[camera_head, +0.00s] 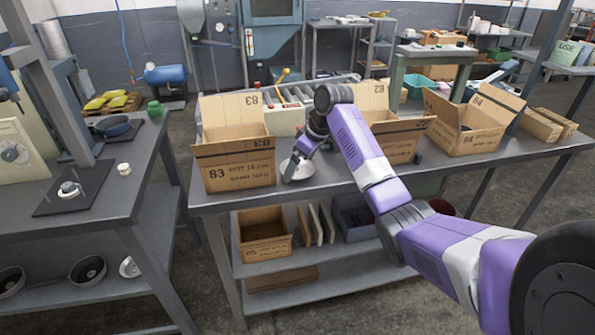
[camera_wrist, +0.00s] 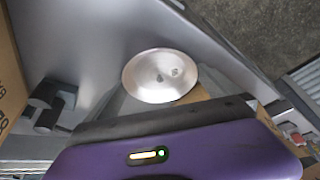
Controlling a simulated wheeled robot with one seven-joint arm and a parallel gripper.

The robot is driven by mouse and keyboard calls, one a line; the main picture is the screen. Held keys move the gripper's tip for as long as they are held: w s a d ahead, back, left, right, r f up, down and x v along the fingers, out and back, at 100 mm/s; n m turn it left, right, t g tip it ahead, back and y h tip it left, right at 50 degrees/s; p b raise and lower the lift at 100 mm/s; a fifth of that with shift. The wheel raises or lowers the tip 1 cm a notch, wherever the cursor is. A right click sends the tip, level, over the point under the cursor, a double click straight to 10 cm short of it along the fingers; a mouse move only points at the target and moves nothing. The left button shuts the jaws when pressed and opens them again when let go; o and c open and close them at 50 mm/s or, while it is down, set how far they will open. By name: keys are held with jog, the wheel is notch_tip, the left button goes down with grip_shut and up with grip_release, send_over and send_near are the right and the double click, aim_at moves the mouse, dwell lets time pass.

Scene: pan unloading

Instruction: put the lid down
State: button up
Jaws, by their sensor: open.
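A round, silvery lid (camera_head: 304,170) rests on the grey metal table (camera_head: 330,184), between the open cardboard boxes. In the wrist view the pale lid (camera_wrist: 150,90) shows whole in the middle, with two small grey marks near its centre. My gripper (camera_head: 292,167) is open, low over the table at the lid's left side, and partly covers it in the head view. I cannot tell whether its fingers touch the lid.
Box 83 (camera_head: 238,165) stands close left of the gripper, and another open box (camera_head: 400,143) stands to the right. Box 84 (camera_head: 468,131) is farther right. The table's front strip is clear.

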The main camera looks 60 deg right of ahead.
jog(key=c, duration=1.2)
jog(key=shift+o, duration=0.2)
jog(key=shift+r, duration=0.1)
